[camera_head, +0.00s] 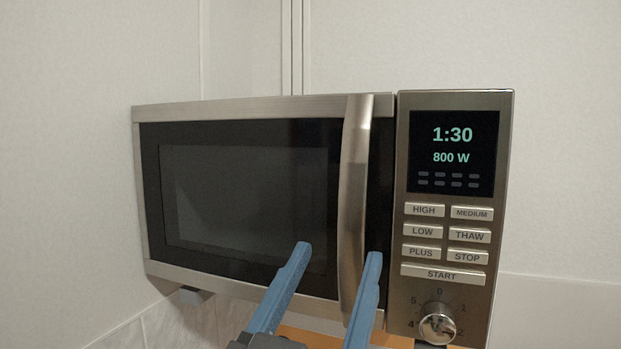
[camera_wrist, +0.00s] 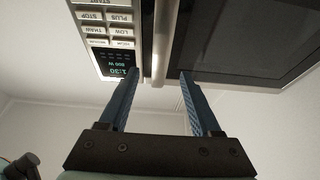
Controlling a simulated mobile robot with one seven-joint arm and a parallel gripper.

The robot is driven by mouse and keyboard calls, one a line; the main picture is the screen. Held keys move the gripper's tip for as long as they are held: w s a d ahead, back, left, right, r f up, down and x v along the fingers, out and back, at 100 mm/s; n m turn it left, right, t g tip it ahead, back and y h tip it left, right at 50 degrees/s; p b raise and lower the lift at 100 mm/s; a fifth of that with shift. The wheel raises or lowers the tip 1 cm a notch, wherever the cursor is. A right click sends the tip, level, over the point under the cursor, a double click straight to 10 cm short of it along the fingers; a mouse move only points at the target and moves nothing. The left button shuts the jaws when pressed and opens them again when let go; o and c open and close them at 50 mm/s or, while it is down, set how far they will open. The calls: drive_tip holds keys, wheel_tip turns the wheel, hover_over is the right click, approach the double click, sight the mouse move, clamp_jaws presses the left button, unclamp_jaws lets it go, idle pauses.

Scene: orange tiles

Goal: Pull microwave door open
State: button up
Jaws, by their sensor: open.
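The microwave's dark-windowed door (camera_head: 240,205) is closed, flush with the control panel. Its vertical silver handle (camera_head: 354,190) runs along the door's right edge; it also shows in the wrist view (camera_wrist: 162,40). My gripper (camera_head: 338,250) is open, its blue fingers on either side of the handle's lower part, the left finger in front of the door and the right finger near the panel. In the wrist view my gripper (camera_wrist: 158,75) has its two fingertips straddling the handle with a gap on each side. I cannot tell whether either fingertip touches the door.
The control panel (camera_head: 450,220) has a lit display, several buttons and a knob (camera_head: 437,326). The microwave stands above an orange surface (camera_head: 330,337) in a corner between pale walls (camera_head: 420,45). The space in front of the door's left part looks clear.

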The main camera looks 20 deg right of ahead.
sight(351, 221)
drive_tip(key=p+x, duration=0.3)
drive_tip(key=x, duration=0.4)
drive_tip(key=shift+w+d+r+p, duration=0.1)
drive_tip(key=shift+w+r+p, duration=0.05)
drive_tip(key=shift+p, duration=0.15)
drive_tip(key=shift+w+d, duration=0.2)
drive_tip(key=shift+w, duration=0.1)
drive_tip(key=shift+c, duration=0.3)
clamp_jaws()
idle(0.5)
